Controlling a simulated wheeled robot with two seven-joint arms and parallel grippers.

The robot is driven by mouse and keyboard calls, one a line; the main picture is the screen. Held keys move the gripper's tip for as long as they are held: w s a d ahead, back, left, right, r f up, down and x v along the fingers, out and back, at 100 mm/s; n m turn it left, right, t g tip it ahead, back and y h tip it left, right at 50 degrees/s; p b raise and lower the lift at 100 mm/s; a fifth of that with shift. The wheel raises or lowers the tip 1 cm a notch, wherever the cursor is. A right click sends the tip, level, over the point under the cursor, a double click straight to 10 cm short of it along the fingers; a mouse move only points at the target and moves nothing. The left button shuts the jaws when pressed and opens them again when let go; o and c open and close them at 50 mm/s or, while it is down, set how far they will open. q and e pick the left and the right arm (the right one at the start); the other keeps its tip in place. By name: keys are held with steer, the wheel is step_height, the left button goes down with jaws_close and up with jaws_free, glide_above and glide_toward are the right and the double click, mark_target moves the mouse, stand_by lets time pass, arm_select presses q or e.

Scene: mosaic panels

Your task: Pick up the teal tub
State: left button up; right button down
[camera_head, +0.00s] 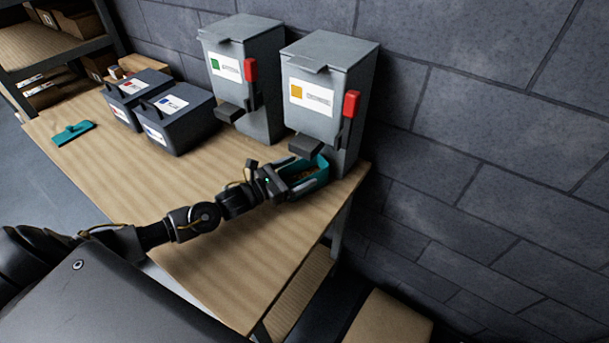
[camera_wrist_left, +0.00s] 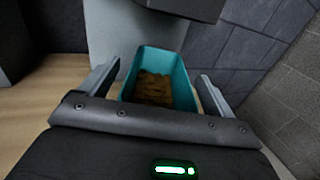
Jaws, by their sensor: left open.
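The teal tub (camera_head: 321,177) stands on the table under the spout of the right-hand grey dispenser, near the table's right end. It holds brown loose contents, seen in the left wrist view, where the tub (camera_wrist_left: 183,73) lies between my fingers. My left gripper (camera_head: 297,183) is open, with one finger on each side of the tub (camera_wrist_left: 155,85); gaps show between the fingers and the tub walls. The near part of the tub is hidden by the gripper. My right gripper is not in view.
Two grey dispensers with red levers, one with a green label (camera_head: 262,95) and one with an orange label (camera_head: 335,75), stand against the block wall. Two dark lidded boxes (camera_head: 180,118) and a teal scoop-like tool (camera_head: 73,132) are to the left. The front table surface (camera_head: 215,255) is clear.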

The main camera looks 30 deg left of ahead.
arm_select(q)
steer(key=shift+w+d, duration=0.1)
steer(key=shift+w, duration=0.05)
steer(key=c, duration=1.5)
steer(key=shift+r, duration=0.1)
steer(key=shift+r+b, duration=0.4)
steer(key=shift+r, duration=0.25)
step_height(320, 180, up, 2)
steer(key=shift+r+b, duration=0.1)
steer(key=shift+b, duration=0.4)
steer(key=shift+b+v, duration=2.05)
steer(key=shift+v, duration=7)
